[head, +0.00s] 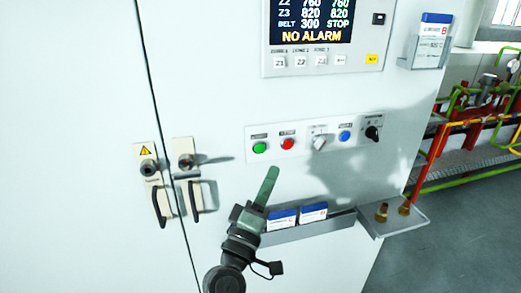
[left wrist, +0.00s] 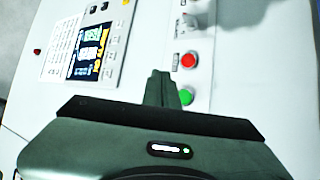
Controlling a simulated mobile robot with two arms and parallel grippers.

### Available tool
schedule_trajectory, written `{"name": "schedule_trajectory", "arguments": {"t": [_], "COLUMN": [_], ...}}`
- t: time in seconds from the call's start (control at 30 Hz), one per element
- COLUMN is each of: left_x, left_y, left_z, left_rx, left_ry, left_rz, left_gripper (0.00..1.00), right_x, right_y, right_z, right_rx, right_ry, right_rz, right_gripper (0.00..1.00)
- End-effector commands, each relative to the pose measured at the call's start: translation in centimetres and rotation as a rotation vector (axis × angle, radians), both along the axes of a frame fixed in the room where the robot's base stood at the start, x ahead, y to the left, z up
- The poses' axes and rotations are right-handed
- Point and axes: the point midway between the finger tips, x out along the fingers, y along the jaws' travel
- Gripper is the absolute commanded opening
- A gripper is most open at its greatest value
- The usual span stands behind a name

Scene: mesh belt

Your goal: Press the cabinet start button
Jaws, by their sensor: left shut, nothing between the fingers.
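The cabinet (head: 95,80) is a white panel front with a strip of controls. On the strip a green button (head: 260,147) sits at the left, beside a red button (head: 288,143). My left gripper (head: 273,172) is shut and empty, its fingertips a little below and right of the green button in the head view. In the left wrist view the green button (left wrist: 186,96) shows just right of the closed fingertips, with the red button (left wrist: 188,60) above it. I cannot tell exactly how far the fingers are from the panel. My right gripper is not in view.
A display (head: 312,22) above reads NO ALARM and BELT 300 STOP. A selector (head: 319,142), blue button (head: 344,136) and black knob (head: 372,133) continue the strip. A shelf (head: 330,224) with blue-white boxes lies below. Door handles (head: 160,203) are at left, pipes (head: 460,125) at right.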

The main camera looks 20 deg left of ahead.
Motion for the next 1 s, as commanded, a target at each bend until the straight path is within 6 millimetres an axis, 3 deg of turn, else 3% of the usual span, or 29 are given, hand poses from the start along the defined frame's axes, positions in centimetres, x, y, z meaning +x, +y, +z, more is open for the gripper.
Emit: {"name": "schedule_trajectory", "arguments": {"t": [0.5,1.0], "left_x": [5.4,6.0], "left_y": [3.7,4.1], "left_z": [0.0,0.0], "left_rx": [0.001,-0.001], "left_ry": [-0.001,0.0], "left_rz": [0.001,0.0], "left_gripper": [0.0,0.0], "right_x": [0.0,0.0], "right_y": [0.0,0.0], "right_z": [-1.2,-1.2], "right_rx": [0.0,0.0], "right_ry": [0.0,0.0], "right_rz": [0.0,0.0], "right_gripper": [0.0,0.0]}}
